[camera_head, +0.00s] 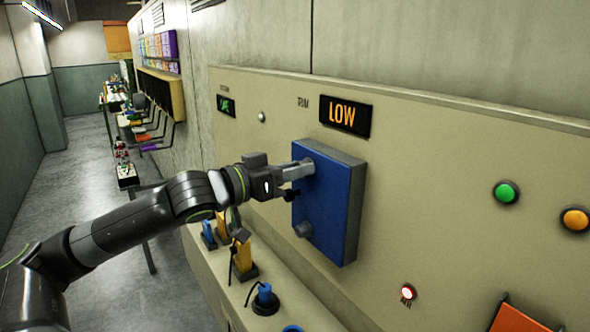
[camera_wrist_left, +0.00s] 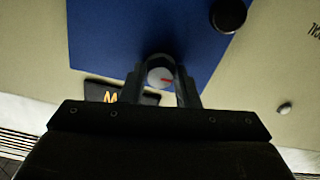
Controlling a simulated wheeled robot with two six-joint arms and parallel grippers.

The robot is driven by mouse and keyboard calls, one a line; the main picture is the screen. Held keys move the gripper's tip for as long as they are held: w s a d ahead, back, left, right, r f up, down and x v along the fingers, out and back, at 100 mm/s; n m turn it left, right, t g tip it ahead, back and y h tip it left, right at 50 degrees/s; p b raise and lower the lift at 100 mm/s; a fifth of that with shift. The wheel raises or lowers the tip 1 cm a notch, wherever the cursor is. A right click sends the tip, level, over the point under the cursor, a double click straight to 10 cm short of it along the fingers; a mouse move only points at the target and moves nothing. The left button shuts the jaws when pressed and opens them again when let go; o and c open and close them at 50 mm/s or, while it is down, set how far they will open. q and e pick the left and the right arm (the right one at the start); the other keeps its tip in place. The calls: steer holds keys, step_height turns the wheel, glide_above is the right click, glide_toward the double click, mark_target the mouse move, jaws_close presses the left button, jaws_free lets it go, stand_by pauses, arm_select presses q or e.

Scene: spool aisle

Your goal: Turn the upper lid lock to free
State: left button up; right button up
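The blue lid (camera_head: 335,205) is on the beige panel and has two round lid locks on its face. The lower lid lock (camera_head: 303,229) is dark grey and stands free; it is likely the dark knob (camera_wrist_left: 229,16) in the left wrist view. My left gripper (camera_head: 298,170) is at the upper lid lock, which its fingers largely hide in the head view. In the left wrist view the upper lid lock (camera_wrist_left: 160,77) is a pale round face with a red mark, between the two fingers (camera_wrist_left: 160,88), which appear to close on its sides. My right gripper is not in view.
An orange LOW display (camera_head: 345,115) is above the lid. Below, a ledge holds yellow (camera_head: 243,258) and blue (camera_head: 264,297) plug-like parts. The aisle floor at left is open.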

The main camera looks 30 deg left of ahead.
arm_select(q)
steer(key=c, duration=0.5)
steer(key=shift+m, duration=0.3)
steer(key=m, duration=1.7)
steer(key=shift+p, duration=0.35)
steer(key=shift+m, duration=0.3)
steer(key=o, duration=1)
